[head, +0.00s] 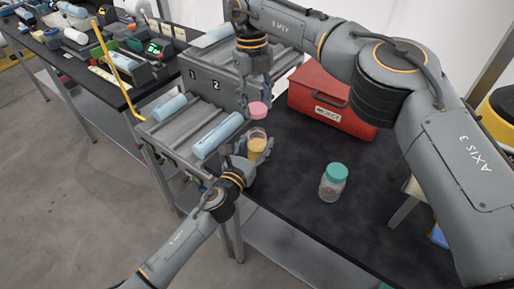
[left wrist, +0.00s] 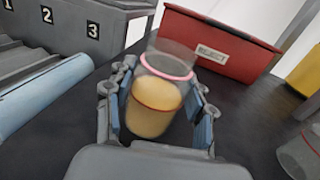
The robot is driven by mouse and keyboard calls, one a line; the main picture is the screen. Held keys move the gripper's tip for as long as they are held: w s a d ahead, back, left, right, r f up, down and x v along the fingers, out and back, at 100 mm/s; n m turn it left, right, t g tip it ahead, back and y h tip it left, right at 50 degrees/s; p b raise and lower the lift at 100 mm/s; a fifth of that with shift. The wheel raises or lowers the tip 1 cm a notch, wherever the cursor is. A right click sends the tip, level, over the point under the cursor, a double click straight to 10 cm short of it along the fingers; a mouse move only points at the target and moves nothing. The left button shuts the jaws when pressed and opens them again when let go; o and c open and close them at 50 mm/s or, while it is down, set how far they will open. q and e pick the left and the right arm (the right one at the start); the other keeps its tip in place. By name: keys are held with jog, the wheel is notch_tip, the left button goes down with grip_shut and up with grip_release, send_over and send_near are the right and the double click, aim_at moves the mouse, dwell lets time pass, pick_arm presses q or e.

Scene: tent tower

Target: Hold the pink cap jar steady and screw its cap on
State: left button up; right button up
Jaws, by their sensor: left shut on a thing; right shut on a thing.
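The pink cap jar (head: 257,145) is clear with yellow-orange contents, and it stands roughly upright between the fingers of my left gripper (head: 250,150). In the left wrist view the jar (left wrist: 152,105) sits between both fingers of my left gripper (left wrist: 160,115), with a pink ring around its upper part. The pink cap (head: 258,110) is held by my right gripper (head: 258,98), which comes from above and is shut on it. The cap is above the jar's mouth with a small gap visible. The cap is not in the left wrist view.
A red REJECT box (head: 325,103) stands behind the jar. A teal-lidded jar (head: 333,182) stands to the right on the black table (head: 295,215). A numbered grey rack (head: 180,135) with light-blue cylinders (head: 217,136) is close on the left.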

send_over(257, 133)
jog(key=shift+w+f, duration=0.2)
jog(key=shift+f, duration=2.2)
jog(key=shift+f, duration=0.9)
jog(key=shift+f, duration=0.55)
